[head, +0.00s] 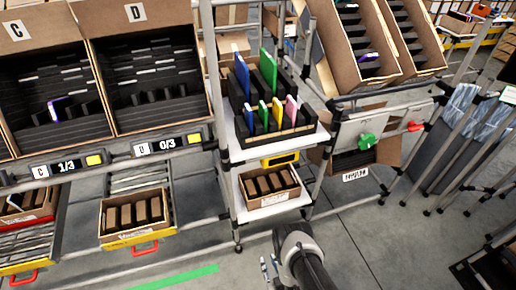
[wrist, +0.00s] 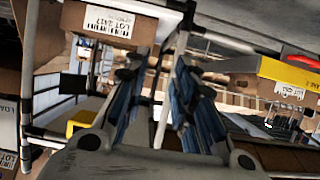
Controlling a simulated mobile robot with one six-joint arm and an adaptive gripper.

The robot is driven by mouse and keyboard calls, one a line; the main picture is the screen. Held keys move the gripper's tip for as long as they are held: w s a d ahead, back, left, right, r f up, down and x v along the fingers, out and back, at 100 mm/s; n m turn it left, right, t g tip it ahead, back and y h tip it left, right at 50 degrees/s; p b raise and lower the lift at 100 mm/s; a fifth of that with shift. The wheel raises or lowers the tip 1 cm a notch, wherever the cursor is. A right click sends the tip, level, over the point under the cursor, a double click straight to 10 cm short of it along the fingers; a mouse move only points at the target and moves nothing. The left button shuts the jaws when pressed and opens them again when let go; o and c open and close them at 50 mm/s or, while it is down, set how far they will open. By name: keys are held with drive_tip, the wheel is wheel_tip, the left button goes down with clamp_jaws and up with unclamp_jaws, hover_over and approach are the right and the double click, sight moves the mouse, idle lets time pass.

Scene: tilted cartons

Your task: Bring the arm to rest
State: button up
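My arm is at the bottom centre of the head view, over the grey floor in front of the shelf rack. My gripper (head: 269,267) is at its left side, with its fingers small and partly hidden by the arm. In the wrist view my gripper (wrist: 160,80) shows two dark fingers standing apart with a gap between them. Nothing is held between them. The gripper appears clear of the rack and cartons.
Tilted cartons C (head: 38,85) and D (head: 150,75) stand at the left. The middle rack (head: 275,150) holds coloured upright items in a dark holder. A lower box (head: 269,187) holds brown blocks. A cart (head: 455,140) stands at the right. Floor (head: 350,250) around the arm is free.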

drive_tip(key=w+r+g+h, duration=0.1)
drive_tip(key=w+r, duration=0.6)
drive_tip(key=w, duration=0.2)
drive_tip(key=w+r+g, duration=0.1)
drive_tip(key=w+r, duration=0.6)
drive_tip(key=w, duration=0.2)
drive_tip(key=w+d+r+m+g+h, duration=0.1)
drive_tip(key=w+d+r, duration=0.1)
drive_tip(key=r, duration=1)
drive_tip(key=w+d+r+g+h, duration=0.1)
drive_tip(key=w+d+r, duration=0.1)
drive_tip(key=r, duration=1)
drive_tip(key=s+d+r+m+g+h, duration=0.1)
drive_tip(key=s+d+r, duration=0.1)
drive_tip(key=s+r, duration=0.55)
drive_tip(key=s+d+r+g, duration=0.1)
drive_tip(key=s+d+r, duration=0.1)
drive_tip(key=s+r, duration=0.55)
drive_tip(key=s+r+g, duration=0.1)
drive_tip(key=s+r, duration=0.3)
drive_tip(key=s, duration=0.7)
drive_tip(key=s+d+r+m+g, duration=0.1)
drive_tip(key=s+r, duration=0.2)
drive_tip(key=s, duration=0.8)
drive_tip(key=shift+s+d+r+m, duration=0.2)
drive_tip(key=shift+s+r+m, duration=0.1)
drive_tip(key=shift+r, duration=0.05)
